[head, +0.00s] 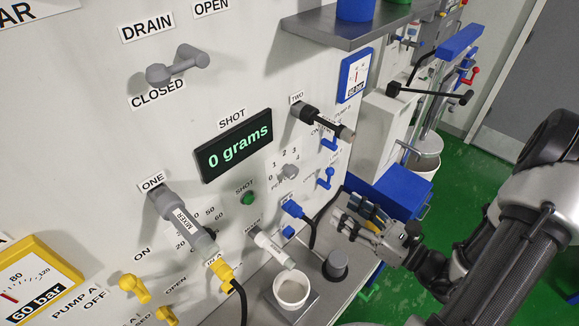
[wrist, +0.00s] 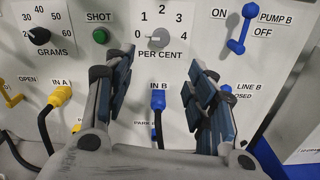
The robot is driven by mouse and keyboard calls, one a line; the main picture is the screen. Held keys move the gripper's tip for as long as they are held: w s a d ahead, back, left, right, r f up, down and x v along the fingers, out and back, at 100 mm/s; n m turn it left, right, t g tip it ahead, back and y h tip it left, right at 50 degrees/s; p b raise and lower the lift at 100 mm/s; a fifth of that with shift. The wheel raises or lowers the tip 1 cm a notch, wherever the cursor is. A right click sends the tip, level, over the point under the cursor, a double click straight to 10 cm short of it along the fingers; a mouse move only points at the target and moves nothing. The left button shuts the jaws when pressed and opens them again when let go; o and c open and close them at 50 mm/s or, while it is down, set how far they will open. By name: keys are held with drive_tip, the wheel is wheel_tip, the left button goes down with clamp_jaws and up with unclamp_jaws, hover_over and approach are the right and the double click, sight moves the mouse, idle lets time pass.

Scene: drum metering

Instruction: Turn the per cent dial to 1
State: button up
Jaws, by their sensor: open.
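The per cent dial (wrist: 158,38) is a small grey knob on the white panel, with the numbers 0 to 4 around it and PER CENT printed below. It also shows in the head view (head: 290,171). Its pointer is too small to read surely. My gripper (wrist: 160,75) is open and empty, its two dark fingers spread to either side below the dial in the wrist view. In the head view my gripper (head: 352,222) is in front of the panel, to the lower right of the dial and apart from it.
A black grams knob (wrist: 38,35) and green shot button (wrist: 100,36) are left of the dial. A blue pump B lever (wrist: 241,30) is right; a blue IN B plug (wrist: 158,100) is below. The display (head: 237,146) reads 0 grams. A white cup (head: 291,289) stands below.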

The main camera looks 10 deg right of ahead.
sight(295, 173)
drive_tip(key=p+x, duration=0.1)
drive_tip(key=x, duration=1.6)
drive_tip(key=shift+w+f, duration=0.1)
drive_tip(key=shift+w, duration=0.1)
drive_tip(key=c, duration=1.1)
